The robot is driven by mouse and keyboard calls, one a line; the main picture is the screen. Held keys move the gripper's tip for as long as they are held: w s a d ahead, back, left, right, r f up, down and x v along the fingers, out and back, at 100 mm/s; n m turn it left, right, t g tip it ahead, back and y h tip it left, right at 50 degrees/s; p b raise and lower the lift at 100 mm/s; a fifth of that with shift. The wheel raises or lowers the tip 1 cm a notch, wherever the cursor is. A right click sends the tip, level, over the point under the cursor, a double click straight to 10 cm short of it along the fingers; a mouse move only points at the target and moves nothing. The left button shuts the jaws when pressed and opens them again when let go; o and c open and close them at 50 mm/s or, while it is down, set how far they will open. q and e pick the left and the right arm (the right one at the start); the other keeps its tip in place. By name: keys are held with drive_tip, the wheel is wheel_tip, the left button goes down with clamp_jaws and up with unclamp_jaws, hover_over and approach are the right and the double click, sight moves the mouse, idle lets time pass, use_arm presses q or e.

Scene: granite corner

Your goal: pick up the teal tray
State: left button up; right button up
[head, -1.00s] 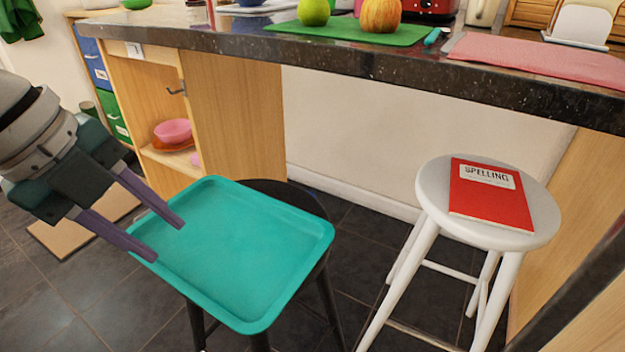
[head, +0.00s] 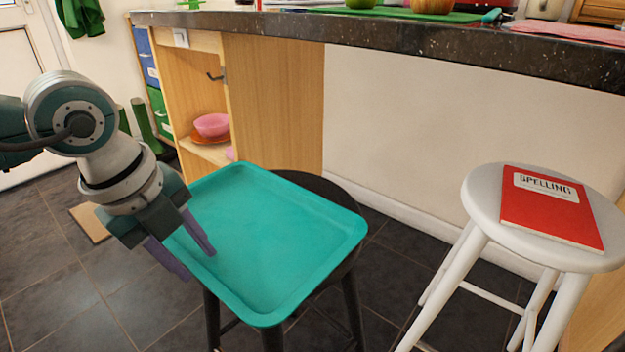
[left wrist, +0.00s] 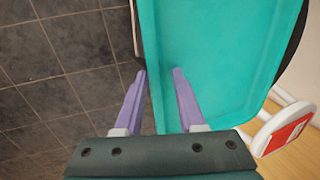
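The teal tray (head: 275,245) lies on a black stool (head: 318,187), overhanging its seat toward me. It also shows in the left wrist view (left wrist: 215,60). My left gripper (head: 199,266) is open at the tray's left edge. One purple finger is over the tray's inside and the other is outside the rim, with the rim between them in the left wrist view (left wrist: 159,72). Whether either finger touches the tray is unclear. My right gripper is not in view.
A white stool (head: 483,207) with a red spelling book (head: 550,210) stands at the right. The dark granite counter (head: 450,42) runs behind both stools. A wooden cabinet (head: 275,100) with pink bowls (head: 212,125) is behind the tray.

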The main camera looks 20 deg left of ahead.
use_arm(q)
clamp_jaws()
idle(1.4)
